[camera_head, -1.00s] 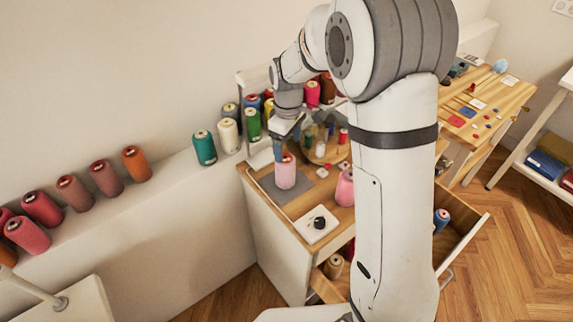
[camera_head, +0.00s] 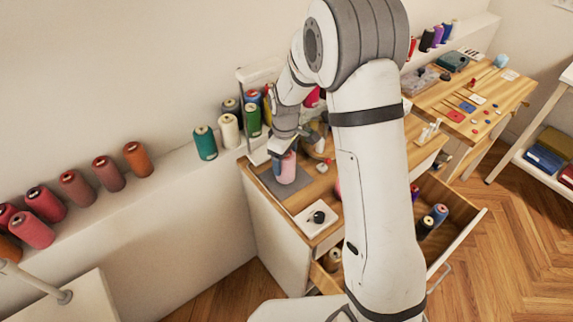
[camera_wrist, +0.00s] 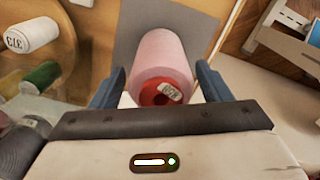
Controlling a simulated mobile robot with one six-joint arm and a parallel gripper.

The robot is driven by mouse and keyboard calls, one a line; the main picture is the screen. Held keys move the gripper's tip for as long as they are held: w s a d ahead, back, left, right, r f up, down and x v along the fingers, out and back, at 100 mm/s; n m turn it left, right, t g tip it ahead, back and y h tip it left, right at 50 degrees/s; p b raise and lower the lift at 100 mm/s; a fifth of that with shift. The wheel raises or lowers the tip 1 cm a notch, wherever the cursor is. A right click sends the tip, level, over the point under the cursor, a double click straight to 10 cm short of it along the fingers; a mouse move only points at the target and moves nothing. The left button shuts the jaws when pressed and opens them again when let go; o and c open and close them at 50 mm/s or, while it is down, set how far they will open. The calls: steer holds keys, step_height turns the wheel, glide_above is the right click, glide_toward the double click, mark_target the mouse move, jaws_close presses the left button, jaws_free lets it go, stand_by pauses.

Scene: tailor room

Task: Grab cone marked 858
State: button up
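A pink thread cone (camera_head: 287,174) stands upright on the grey mat (camera_head: 270,184) on the wooden cabinet top. In the wrist view the pink cone (camera_wrist: 162,52) shows its red top end and a small white tag, whose number I cannot read surely. My gripper (camera_head: 285,150) is at the cone's top. In the wrist view, the blue fingers of my gripper (camera_wrist: 160,82) stand on either side of the cone, with narrow gaps showing. The gripper looks open around it.
A white spool (camera_wrist: 32,36) and a green spool (camera_wrist: 42,75) stand near my fingers on a round wooden stand. A black-knobbed white plate (camera_head: 318,218) lies in front. Teal (camera_head: 205,143) and orange (camera_head: 138,159) cones line the ledge. An open drawer (camera_head: 455,215) holds cones.

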steer(key=c, duration=1.1)
